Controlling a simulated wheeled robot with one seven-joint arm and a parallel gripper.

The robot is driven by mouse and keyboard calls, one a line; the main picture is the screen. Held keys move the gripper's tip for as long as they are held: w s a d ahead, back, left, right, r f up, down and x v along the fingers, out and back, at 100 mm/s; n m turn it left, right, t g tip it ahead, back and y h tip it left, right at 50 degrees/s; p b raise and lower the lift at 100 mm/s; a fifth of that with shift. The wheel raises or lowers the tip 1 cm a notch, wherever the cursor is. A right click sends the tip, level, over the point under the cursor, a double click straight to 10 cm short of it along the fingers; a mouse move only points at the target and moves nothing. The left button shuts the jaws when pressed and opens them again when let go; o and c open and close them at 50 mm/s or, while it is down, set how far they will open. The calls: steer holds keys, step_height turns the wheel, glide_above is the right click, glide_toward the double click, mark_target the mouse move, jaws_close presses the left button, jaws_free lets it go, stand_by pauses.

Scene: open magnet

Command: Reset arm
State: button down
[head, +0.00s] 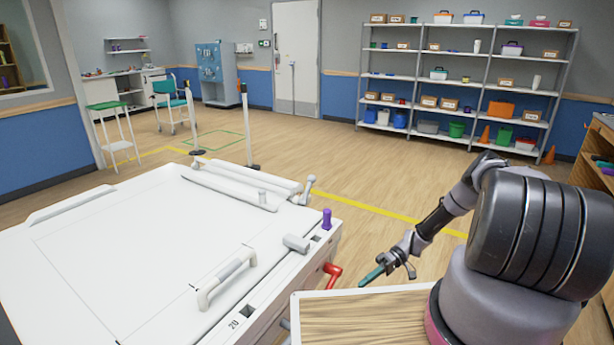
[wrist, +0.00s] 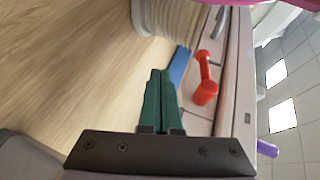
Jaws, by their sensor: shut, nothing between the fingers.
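My gripper (head: 371,276) is at the end of my arm at the right of the head view. Its green fingers are together with nothing between them, and they point left toward the white machine (head: 90,265). In the wrist view the closed fingers of my gripper (wrist: 161,78) stand in the middle. A red handle (wrist: 205,82) sticks out from the machine's side just right of them. The red handle (head: 331,270) also shows in the head view, left of my gripper and apart from it.
A purple knob (head: 327,218), a grey-headed lever (head: 296,243) and a white bar handle (head: 228,278) stand on the machine's top. Two posts, one a dark-topped post (head: 248,125), stand behind it. Shelves (head: 465,85) line the back wall.

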steer(key=w+d+r+h, duration=0.2)
steer(key=w+r, duration=0.1)
steer(key=r, duration=0.4)
steer(key=w+d+r+m+t+h, duration=0.1)
steer(key=w+r+h, duration=0.1)
steer(key=r, duration=0.5)
steer(key=w+d+r+h, duration=0.1)
steer(key=w+d+r, duration=0.15)
steer(key=r, duration=0.45)
step_height(320, 180, up, 18)
steer(key=a+m+t+h, duration=0.1)
steer(key=m+t+h, duration=0.1)
steer(key=t+h, duration=0.15)
steer(key=s+a+r+m+t+h, duration=0.1)
steer(key=s+a+r+m+t, duration=0.15)
steer(key=s+r, duration=0.75)
steer(key=s+a+r+m+t+h, duration=0.1)
steer(key=s+r+m+t+h, duration=0.15)
steer(key=s+r, duration=0.7)
steer(key=s+r+m+t+y, duration=0.1)
steer(key=s+r+m+t, duration=0.2)
steer(key=r, duration=0.4)
steer(key=shift+s+a+t, duration=0.25)
steer(key=shift+s+t, duration=0.4)
steer(key=shift+s, duration=0.6)
steer(key=shift+w, duration=0.1)
